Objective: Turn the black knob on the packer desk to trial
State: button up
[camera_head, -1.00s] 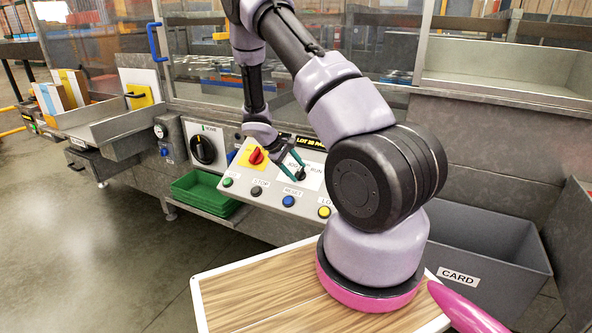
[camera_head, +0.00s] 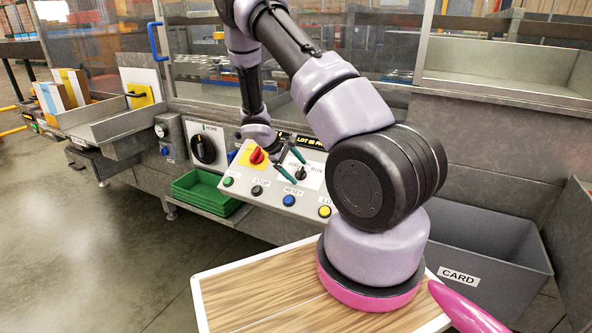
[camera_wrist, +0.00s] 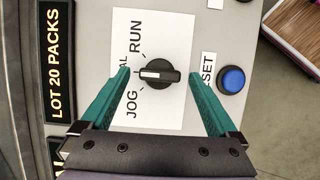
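The black knob (camera_wrist: 168,73) sits on a white plate marked JOG, RUN and a partly hidden label ending in "AL". Its white pointer faces left in the wrist view, toward the middle mark between JOG and RUN. The knob also shows in the head view (camera_head: 301,173) on the sloped desk panel. My gripper (camera_wrist: 158,72) is open, its teal fingers apart on either side of the knob, with visible gaps. The left finger covers part of the middle label. In the head view my gripper (camera_head: 298,170) is just up and left of the knob.
The blue RESET button (camera_wrist: 231,79) lies beside the right finger. A red knob on a yellow plate (camera_head: 256,156), a yellow button (camera_head: 324,211) and a black STOP button (camera_head: 257,191) share the panel. A lit LOT 20 PACKS display (camera_wrist: 55,65) borders it.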

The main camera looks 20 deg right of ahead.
jog(key=v, duration=1.1)
jog(key=shift+d, duration=0.1)
jog(key=s+a+r+m+t+y, duration=0.1)
jog(key=s+r+m+y, duration=0.1)
jog(key=s+r, duration=0.35)
jog(key=s+a+r+m+y, duration=0.1)
jog(key=s+r+m+y, duration=0.1)
jog(key=r, duration=0.7)
jog(key=s+a+r+m+t+y, duration=0.1)
jog(key=s+r+m, duration=0.15)
jog(key=r, duration=0.45)
jog(key=s+a+r+m+t+y, duration=0.2)
jog(key=s+r, duration=0.4)
jog(key=s, duration=0.2)
jog(key=s+a+r+m+t+y, duration=0.2)
jog(key=s+r, duration=0.4)
jog(key=s, duration=0.3)
jog(key=shift+s+a+t+y, duration=0.3)
jog(key=shift+s+a+t, duration=0.05)
jog(key=shift+a+t, duration=0.25)
jog(key=shift+d, duration=0.1)
jog(key=shift+c, duration=0.3)
